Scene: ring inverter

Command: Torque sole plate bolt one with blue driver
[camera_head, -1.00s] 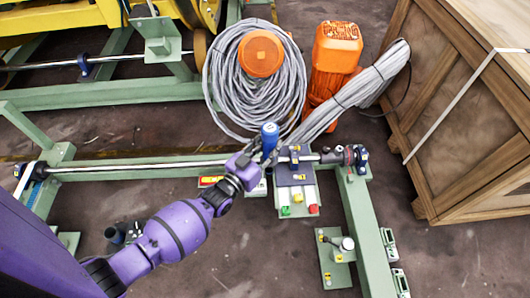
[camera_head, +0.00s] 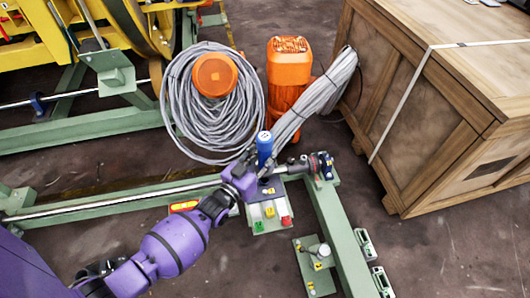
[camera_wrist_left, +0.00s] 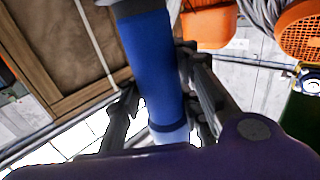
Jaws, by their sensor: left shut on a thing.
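The blue driver (camera_head: 264,146) stands roughly upright in my left gripper (camera_head: 256,164), its blue body rising above the fingers. In the left wrist view the blue driver (camera_wrist_left: 153,65) runs between the two dark fingers of my left gripper (camera_wrist_left: 160,105), which are shut on it. Its lower tip is hidden in the head view. The green sole plate (camera_head: 312,282) lies on the floor at the lower right, with a grey bolt (camera_head: 320,251) and yellow markings on it. The driver is well apart from this plate, up and to its left. My right gripper is not in view.
A long shaft (camera_head: 120,204) runs along the green frame (camera_head: 340,225). A tray with coloured blocks (camera_head: 262,222) sits just below my gripper. A grey cable coil (camera_head: 180,100), an orange motor (camera_head: 288,65) and a wooden crate (camera_head: 430,130) stand behind.

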